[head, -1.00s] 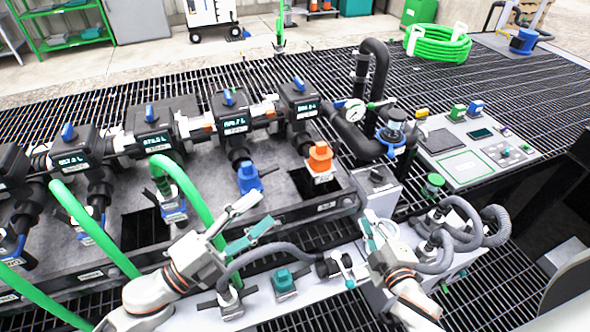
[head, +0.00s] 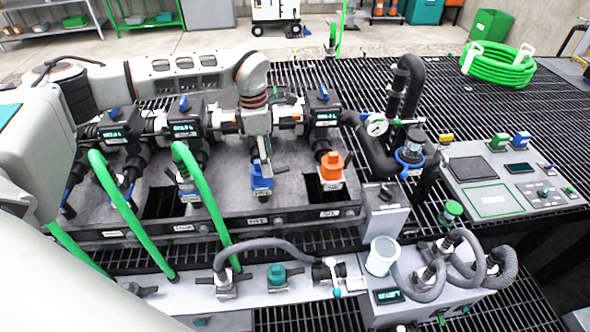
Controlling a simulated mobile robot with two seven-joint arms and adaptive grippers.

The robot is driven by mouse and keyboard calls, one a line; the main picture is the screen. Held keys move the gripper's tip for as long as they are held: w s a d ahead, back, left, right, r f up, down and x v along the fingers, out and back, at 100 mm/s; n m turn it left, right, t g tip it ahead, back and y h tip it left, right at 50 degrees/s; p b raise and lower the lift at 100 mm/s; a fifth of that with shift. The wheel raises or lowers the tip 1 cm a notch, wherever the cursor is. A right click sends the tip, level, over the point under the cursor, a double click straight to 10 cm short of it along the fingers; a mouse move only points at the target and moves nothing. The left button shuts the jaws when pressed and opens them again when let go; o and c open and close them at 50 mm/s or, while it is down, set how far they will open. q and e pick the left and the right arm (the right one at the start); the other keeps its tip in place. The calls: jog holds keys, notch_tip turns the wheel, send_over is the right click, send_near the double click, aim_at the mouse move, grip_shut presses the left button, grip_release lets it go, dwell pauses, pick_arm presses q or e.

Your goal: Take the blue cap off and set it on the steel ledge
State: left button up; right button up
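The blue cap (head: 262,182) sits upright on a port at the front of the manifold, left of an orange cap (head: 332,163). My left gripper (head: 265,163) points down at the blue cap from above, its fingertips at the cap's top. The fingers are seen nearly edge-on, so I cannot tell their gap or whether they touch the cap. The steel ledge (head: 250,282) runs along the front of the manifold. It carries a teal cap (head: 277,274), hose fittings and a valve. My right gripper is not in view.
Green hoses (head: 207,205) rise left of the blue cap. A grey hose (head: 265,243) arches over the ledge. A white cup (head: 382,257) stands on the grey box at the ledge's right end. A control panel (head: 510,180) lies to the right. Bare ledge shows between fittings.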

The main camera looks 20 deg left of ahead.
aim_at(257, 163)
pick_arm(q)
jog(key=shift+y, duration=0.6)
jog(key=a, duration=0.1)
jog(key=w+a+r, duration=0.1)
jog(key=a, duration=0.2)
jog(key=shift+w+r, duration=0.15)
jog(key=shift+r, duration=0.2)
jog(key=shift+a+f, duration=0.2)
jog(key=shift+f, duration=0.85)
jog(key=f, duration=0.2)
jog(key=w+f, duration=0.1)
jog(key=f, duration=0.2)
jog(key=shift+d+f+b, duration=0.15)
jog(key=shift+f+b, duration=0.15)
jog(key=shift+b, duration=0.05)
jog(key=shift+r, duration=0.1)
jog(key=shift+c, duration=0.4)
jog(key=c, duration=1.2)
